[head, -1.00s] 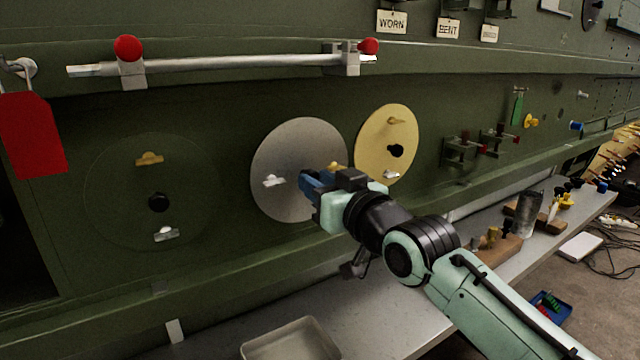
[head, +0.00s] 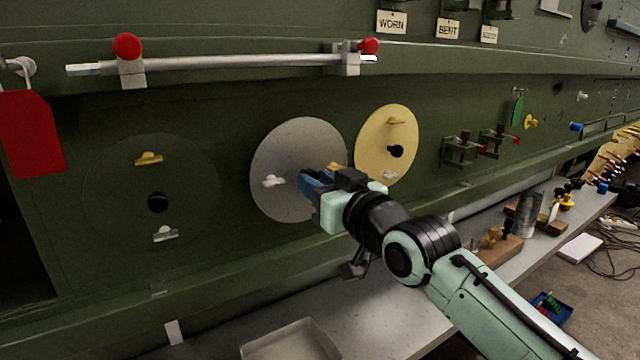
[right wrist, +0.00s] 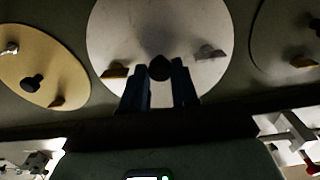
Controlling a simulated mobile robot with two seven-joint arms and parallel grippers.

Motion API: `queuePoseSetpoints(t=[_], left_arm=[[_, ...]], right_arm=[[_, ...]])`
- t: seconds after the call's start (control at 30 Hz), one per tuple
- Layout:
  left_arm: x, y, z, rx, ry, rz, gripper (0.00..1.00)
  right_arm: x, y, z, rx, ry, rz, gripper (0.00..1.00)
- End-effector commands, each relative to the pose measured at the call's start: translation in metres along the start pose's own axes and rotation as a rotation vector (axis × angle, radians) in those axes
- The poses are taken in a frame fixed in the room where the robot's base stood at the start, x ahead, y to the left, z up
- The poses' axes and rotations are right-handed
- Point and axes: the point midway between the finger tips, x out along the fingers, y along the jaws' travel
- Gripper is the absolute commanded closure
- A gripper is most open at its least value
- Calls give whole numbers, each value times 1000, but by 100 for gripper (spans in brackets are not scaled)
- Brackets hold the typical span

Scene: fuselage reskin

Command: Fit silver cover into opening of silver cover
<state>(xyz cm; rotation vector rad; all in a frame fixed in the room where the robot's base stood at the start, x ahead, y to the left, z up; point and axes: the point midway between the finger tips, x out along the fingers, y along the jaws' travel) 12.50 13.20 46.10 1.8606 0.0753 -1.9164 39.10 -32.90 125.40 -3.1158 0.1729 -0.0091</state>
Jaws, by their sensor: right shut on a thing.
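The silver cover (head: 292,140) is a round grey disc against the dark green wall, and it also fills the top middle of the right wrist view (right wrist: 125,35). It shows a silver wing latch (head: 273,181) and a yellow one (right wrist: 117,71). My right gripper (head: 312,184) is at the disc's lower right. In the right wrist view its blue fingers (right wrist: 158,82) are shut on the cover's black knob (right wrist: 159,67). The opening's rim is not visible behind the disc, so I cannot tell whether the cover is flush. My left gripper is not in view.
A yellow disc (head: 377,140) is close to the right, and a green disc (head: 130,190) is at the left. A metal bar (head: 230,62) with red knobs runs above. Below, a workbench (head: 385,310) carries a shallow tray (head: 290,345) and wooden blocks (head: 500,248).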

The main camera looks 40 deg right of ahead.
Motion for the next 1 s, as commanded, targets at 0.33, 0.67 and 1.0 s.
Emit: queuePoseSetpoints(t=[0.33,0.67,1.0], left_arm=[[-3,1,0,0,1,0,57],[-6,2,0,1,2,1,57],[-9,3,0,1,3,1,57]], right_arm=[[7,0,-2,0,3,0,100],[13,0,-2,0,4,0,100],[20,0,-2,0,5,0,100]])
